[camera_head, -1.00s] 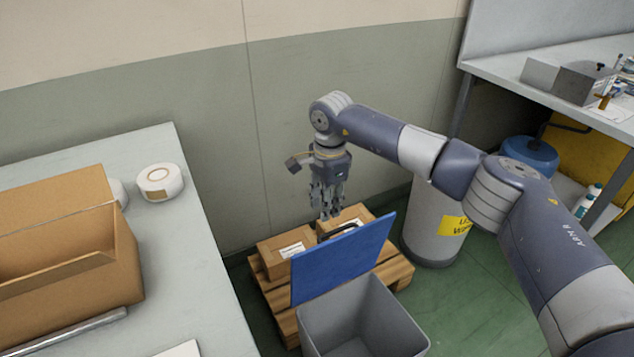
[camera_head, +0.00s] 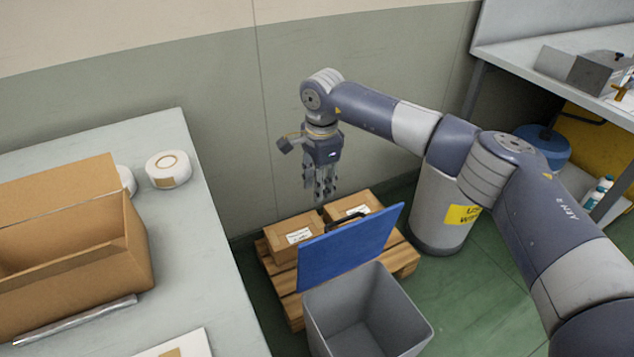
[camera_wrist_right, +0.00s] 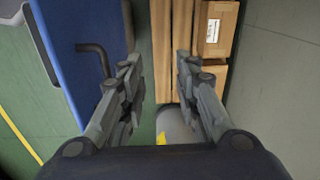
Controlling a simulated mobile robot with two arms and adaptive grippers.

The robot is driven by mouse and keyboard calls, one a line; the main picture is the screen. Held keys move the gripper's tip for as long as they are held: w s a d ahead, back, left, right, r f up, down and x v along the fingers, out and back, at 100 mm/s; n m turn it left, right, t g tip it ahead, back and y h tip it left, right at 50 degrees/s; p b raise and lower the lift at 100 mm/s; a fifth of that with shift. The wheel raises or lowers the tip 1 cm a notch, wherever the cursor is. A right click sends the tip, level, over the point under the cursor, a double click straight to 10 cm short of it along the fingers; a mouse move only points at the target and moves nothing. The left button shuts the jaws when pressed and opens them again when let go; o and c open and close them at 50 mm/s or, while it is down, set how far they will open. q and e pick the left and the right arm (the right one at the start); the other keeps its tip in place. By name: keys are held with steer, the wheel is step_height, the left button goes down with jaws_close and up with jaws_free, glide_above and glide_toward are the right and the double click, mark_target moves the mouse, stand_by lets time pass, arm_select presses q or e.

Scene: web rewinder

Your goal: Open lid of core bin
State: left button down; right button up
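The core bin (camera_head: 366,318) is a grey open-topped bin on the floor, and its inside looks empty. Its blue lid (camera_head: 348,247) stands raised at the bin's back edge, tilted up, with a dark handle (camera_head: 345,222) on its far side. My right gripper (camera_head: 320,198) hangs pointing down, above and behind the lid, apart from it. In the right wrist view the gripper (camera_wrist_right: 160,85) has its fingers spread with nothing between them; the blue lid (camera_wrist_right: 80,60) and its handle (camera_wrist_right: 95,52) lie to the left of the fingers. My left gripper is out of view.
A wooden pallet (camera_head: 404,262) with cardboard boxes (camera_head: 296,237) stands behind the bin. A grey drum with a yellow label (camera_head: 444,212) stands to the right. A table (camera_head: 200,262) with an open carton (camera_head: 70,245) and white rolls (camera_head: 168,169) fills the left.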

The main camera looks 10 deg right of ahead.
steer(key=shift+a, duration=0.1)
step_height(320, 180, up, 8)
steer(key=s+a, duration=0.2)
steer(key=shift+a, duration=0.2)
